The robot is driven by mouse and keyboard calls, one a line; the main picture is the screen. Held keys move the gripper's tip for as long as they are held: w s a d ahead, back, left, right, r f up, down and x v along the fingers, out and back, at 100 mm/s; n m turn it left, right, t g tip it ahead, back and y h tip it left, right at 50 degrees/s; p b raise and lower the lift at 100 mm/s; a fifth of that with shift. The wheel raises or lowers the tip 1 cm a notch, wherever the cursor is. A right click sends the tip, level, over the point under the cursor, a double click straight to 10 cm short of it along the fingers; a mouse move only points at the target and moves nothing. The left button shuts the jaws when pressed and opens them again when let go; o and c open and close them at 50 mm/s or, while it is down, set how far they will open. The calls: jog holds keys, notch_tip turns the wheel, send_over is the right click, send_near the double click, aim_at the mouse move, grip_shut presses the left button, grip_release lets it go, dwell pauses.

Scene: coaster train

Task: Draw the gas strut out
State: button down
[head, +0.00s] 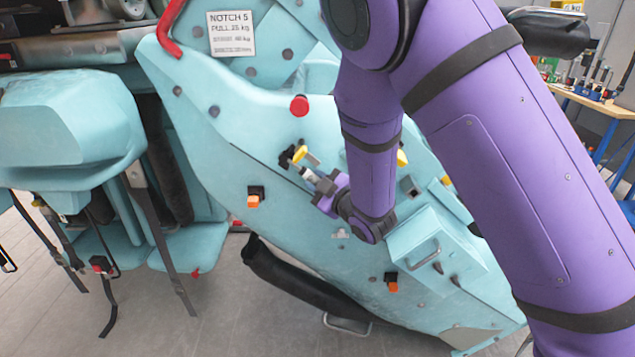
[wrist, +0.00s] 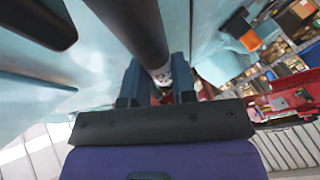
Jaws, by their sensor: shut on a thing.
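The gas strut (wrist: 140,32) is a thick dark cylinder in the wrist view, running from the top edge down between my fingers. A short pale section (wrist: 162,76) shows at its lower end. My gripper (wrist: 157,82) is shut on the strut, with one blue-grey finger on each side of it. In the head view my gripper (head: 304,169) is small, against the sloping turquoise panel of the coaster car (head: 290,230). The strut is hard to make out there, and its far end is out of the wrist view.
A yellow-topped part (head: 307,155) is close beside my gripper. A red knob (head: 299,105) sits above, and a turquoise box with a handle (head: 425,250) is at lower right. Hanging seat straps (head: 160,245) are at left. Grey floor (head: 225,310) is open below.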

jog(key=shift+s+a, duration=0.1)
jog(key=shift+s, duration=2.45)
jog(key=s, duration=0.6)
jog(key=shift+a, duration=0.1)
